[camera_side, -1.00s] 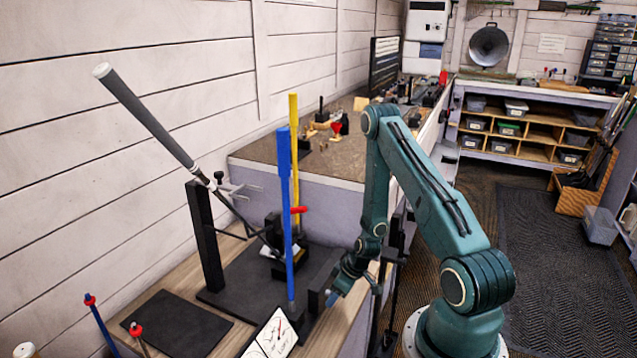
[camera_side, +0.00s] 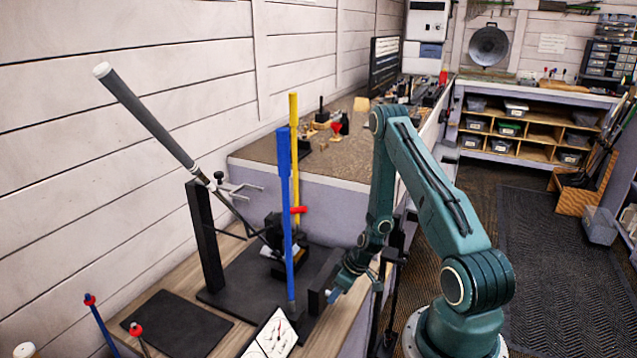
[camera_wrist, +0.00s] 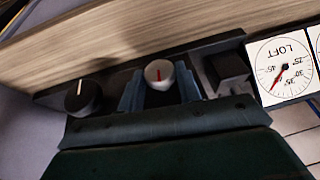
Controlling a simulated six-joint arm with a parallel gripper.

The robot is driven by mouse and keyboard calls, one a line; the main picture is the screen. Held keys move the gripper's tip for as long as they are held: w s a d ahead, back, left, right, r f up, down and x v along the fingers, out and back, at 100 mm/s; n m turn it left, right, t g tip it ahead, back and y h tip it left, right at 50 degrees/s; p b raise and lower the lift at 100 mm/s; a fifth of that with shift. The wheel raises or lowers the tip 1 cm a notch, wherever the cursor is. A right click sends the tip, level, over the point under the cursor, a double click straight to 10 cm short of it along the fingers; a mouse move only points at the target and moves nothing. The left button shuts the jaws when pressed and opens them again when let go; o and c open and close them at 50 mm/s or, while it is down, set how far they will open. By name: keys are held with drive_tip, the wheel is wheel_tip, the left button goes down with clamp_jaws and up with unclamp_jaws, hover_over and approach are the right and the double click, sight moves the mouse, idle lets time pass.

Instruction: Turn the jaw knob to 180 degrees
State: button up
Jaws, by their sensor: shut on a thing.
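A pale round knob with a red pointer line (camera_wrist: 159,74) sits between the blue fingers of my gripper (camera_wrist: 160,92) in the wrist view. The fingers are shut on it, one at each side. Its red line stands nearly upright in that picture. A black knob with a white line (camera_wrist: 83,96) is to the left, apart from the fingers. No label shows which one is the jaw knob. In the side view my gripper (camera_side: 334,296) is low at the bench's front edge, and the knobs are hidden there.
A LOFT dial (camera_wrist: 282,70) and a black block (camera_wrist: 226,72) are right of the held knob. In the side view, a dark clamp stand (camera_side: 245,285) holds a tilted club (camera_side: 150,120). Upright blue (camera_side: 288,225) and yellow (camera_side: 294,150) shafts stand close left of my gripper.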

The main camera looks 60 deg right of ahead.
drive_tip(key=y, duration=0.2)
drive_tip(key=shift+d+m+y, duration=0.35)
drive_tip(key=shift+m+y, duration=0.05)
drive_tip(key=shift+d+f+m+t+y, duration=0.15)
drive_tip(key=shift+m+t+y, duration=0.15)
drive_tip(key=shift+y, duration=1.2)
drive_tip(key=o, duration=1)
drive_tip(key=shift+c, duration=0.2)
wheel_tip(320, 180, up, 20)
